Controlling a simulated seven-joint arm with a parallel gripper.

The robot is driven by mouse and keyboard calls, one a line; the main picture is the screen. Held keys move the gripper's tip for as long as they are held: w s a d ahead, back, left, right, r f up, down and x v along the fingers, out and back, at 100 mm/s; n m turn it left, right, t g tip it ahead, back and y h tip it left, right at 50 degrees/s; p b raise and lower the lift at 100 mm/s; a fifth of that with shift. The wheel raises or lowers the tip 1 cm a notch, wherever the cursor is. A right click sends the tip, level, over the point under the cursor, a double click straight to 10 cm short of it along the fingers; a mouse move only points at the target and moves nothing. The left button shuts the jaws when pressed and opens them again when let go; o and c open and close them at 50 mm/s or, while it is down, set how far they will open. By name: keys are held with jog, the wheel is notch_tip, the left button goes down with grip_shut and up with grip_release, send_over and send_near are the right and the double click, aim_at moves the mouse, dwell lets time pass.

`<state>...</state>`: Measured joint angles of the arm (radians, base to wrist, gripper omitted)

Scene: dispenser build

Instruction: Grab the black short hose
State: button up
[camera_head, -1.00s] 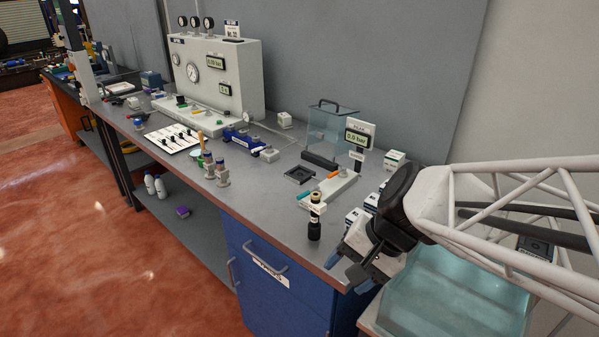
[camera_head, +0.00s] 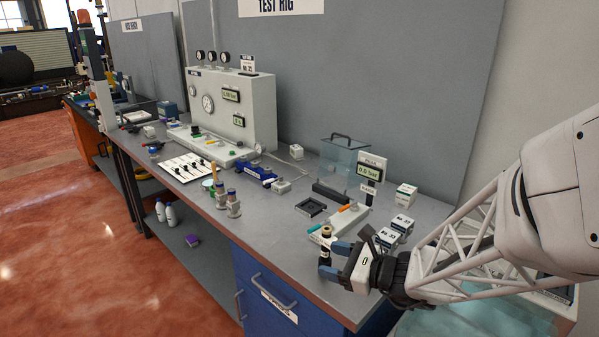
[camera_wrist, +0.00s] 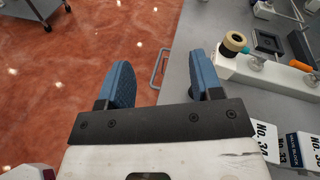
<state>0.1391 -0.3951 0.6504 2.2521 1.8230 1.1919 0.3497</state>
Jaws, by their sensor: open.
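My gripper (camera_head: 334,260) is open, with blue fingers, over the front edge of the bench. In the wrist view, the space between the fingers (camera_wrist: 159,72) is empty, with the floor and bench edge below. A black upright cylinder with a brass-coloured top (camera_head: 326,241) stands just beyond the fingers, partly hidden by them. In the wrist view, its ringed top (camera_wrist: 235,41) is right of the right finger and apart from it. I cannot tell whether any piece is the black short hose. Several small dark pieces lie on a white panel (camera_head: 171,164) farther left.
White labelled boxes (camera_head: 388,237) stand close behind my gripper. A white fixture with an orange lever (camera_head: 345,208), a small black tray (camera_head: 311,207) and a clear guard box (camera_head: 340,160) lie beyond. A blue cabinet with a handle (camera_head: 275,292) is below the bench.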

aim_at(326, 240)
jog(key=w+d+f+m+t+h, duration=0.2)
jog(key=w+d+f+m+t, duration=0.1)
jog(key=w+d+m+t, duration=0.1)
jog(key=w+m+t, duration=0.1)
jog(key=m, duration=0.1)
jog(key=shift+d+f+m, duration=0.2)
jog(key=shift+d+m, duration=0.1)
jog(key=shift+w, duration=0.1)
jog(key=shift+x, duration=1.25)
jog(key=shift+a, duration=0.1)
jog(key=shift+x, duration=2.55)
grip_shut()
